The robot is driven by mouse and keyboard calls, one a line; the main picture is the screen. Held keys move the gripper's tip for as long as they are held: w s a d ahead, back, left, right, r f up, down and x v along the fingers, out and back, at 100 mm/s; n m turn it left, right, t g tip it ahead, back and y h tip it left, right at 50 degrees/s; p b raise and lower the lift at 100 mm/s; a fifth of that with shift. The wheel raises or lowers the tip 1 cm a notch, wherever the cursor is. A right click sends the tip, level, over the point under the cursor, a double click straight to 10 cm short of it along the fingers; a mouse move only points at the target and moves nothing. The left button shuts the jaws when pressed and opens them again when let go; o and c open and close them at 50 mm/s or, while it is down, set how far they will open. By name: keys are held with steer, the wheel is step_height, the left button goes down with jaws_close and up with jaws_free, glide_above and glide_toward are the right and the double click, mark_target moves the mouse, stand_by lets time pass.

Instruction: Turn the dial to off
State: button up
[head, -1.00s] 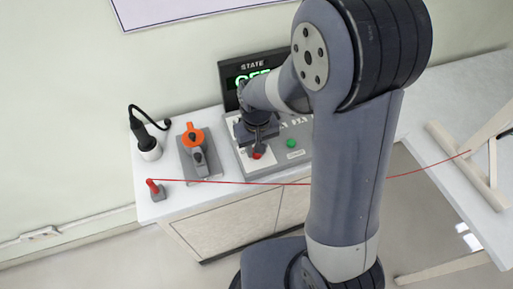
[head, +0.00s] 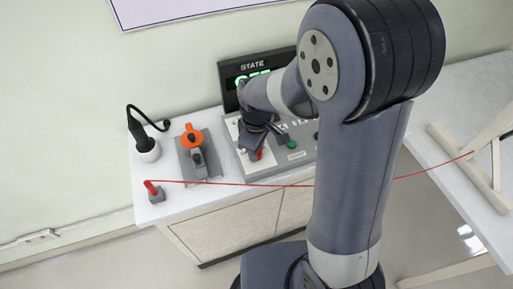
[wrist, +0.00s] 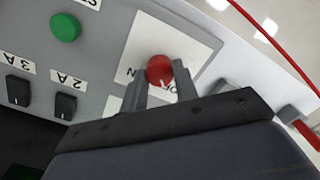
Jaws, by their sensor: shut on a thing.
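The dial is a red knob (wrist: 160,70) on a white plate of the grey control panel. In the wrist view it sits between the two grey fingers of my gripper (wrist: 161,88), which is shut on it. Part of the lettering around the dial is hidden by the fingers. In the head view, a bit of the red dial (head: 256,155) shows below my gripper (head: 254,148) at the panel's left. The black STATE display (head: 229,84) stands behind the panel with green letters, partly covered by my arm.
A green button (wrist: 65,27) and black switches (wrist: 66,105) are on the panel near the dial. Left of the panel are an orange-handled device (head: 192,137), a black-and-white corded tool (head: 146,148) and a red-topped post (head: 153,190). A red cord (head: 250,184) stretches across the front.

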stand_by(0.3)
steer(key=o, duration=1)
steer(key=shift+c, duration=0.2)
step_height(320, 180, up, 11)
steer(key=shift+f, duration=0.15)
step_height(320, 180, down, 11)
steer(key=shift+r, duration=0.1)
stand_by(0.4)
